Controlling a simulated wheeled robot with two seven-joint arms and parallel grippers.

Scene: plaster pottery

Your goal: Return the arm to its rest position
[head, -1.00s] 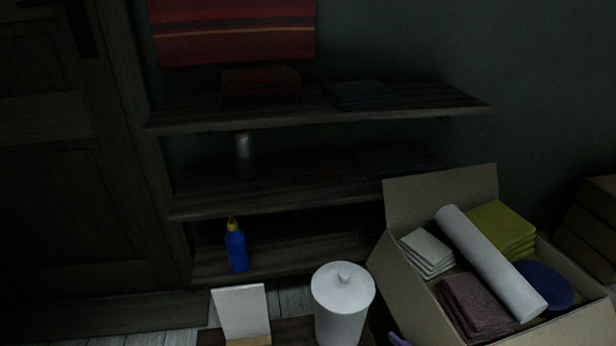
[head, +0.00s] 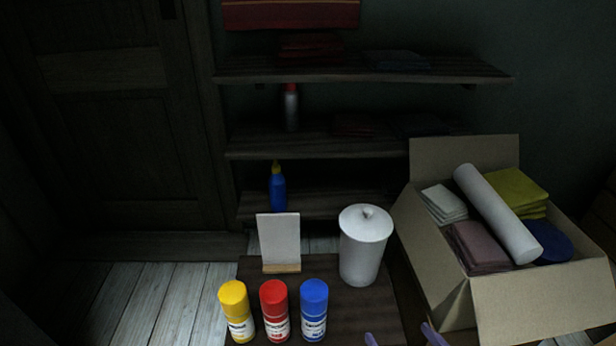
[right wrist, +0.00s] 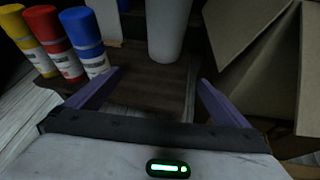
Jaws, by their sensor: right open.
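My right gripper (head: 402,338) shows only its two purple fingertips at the bottom edge of the head view. In the right wrist view its purple fingers (right wrist: 158,92) are spread wide, with nothing between them. It is over the front of the dark wooden table (head: 260,272), near the box. A white lidded jar (head: 362,246) stands on the table beyond the fingers; its lower part also shows in the right wrist view (right wrist: 166,32). My left gripper is not in view.
Yellow (head: 236,310), red (head: 275,310) and blue (head: 314,310) spray cans stand on the table's front left. A white card (head: 279,238) stands behind them. An open cardboard box (head: 545,303) with cloths and a roll is right. Shelves (head: 330,148) hold a blue bottle (head: 277,188).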

